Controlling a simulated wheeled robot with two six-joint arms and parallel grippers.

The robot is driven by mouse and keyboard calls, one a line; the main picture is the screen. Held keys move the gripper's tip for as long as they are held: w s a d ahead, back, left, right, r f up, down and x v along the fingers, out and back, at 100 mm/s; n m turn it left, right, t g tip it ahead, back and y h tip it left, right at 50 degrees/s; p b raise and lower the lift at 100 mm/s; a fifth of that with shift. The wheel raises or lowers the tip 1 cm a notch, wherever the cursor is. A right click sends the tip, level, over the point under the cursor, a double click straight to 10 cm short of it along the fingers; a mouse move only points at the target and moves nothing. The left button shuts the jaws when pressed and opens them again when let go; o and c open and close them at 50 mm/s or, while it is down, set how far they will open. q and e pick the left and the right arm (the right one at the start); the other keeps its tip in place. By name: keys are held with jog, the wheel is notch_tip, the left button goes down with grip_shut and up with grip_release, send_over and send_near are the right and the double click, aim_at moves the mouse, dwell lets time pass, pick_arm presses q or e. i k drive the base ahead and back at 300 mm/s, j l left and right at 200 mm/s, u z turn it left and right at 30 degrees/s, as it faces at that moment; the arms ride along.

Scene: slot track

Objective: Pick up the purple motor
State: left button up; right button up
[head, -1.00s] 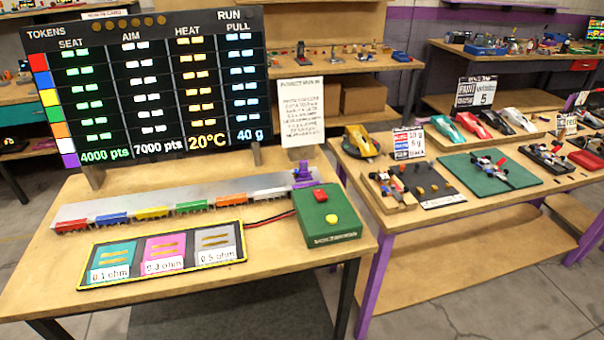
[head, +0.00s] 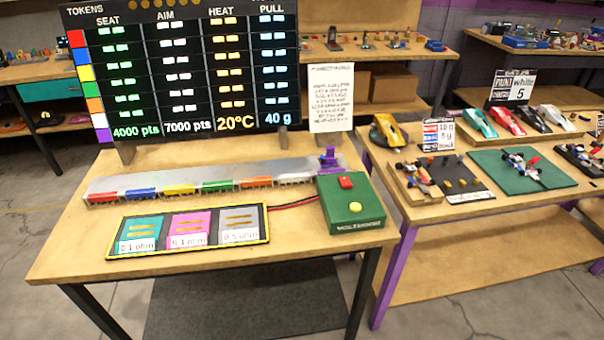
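A small purple piece (head: 328,159) stands upright at the right end of the long grey rack (head: 225,172) on the near table. It is just behind the green multimeter box (head: 350,208). It is too small to tell for sure whether it is the purple motor. Along the rack's front edge sit red (head: 103,197), blue (head: 141,193), yellow (head: 180,190), green (head: 217,187), orange (head: 256,183) and whitish (head: 294,179) blocks. The box may hide part of the rack's right end. Neither of my grippers shows in the head view.
A black-framed tray (head: 188,229) with three ohm pads lies in front of the rack. A scoreboard (head: 190,65) and a paper sign (head: 331,98) stand behind it. A second table (head: 450,208) with model cars is at the right. The near table's front left is bare.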

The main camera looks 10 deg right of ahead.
aim_at(327, 160)
jog(key=i+l, duration=0.1)
jog(key=l, duration=0.75)
jog(key=i+l+u, duration=0.1)
jog(key=l, duration=0.35)
jog(key=i+j, duration=0.05)
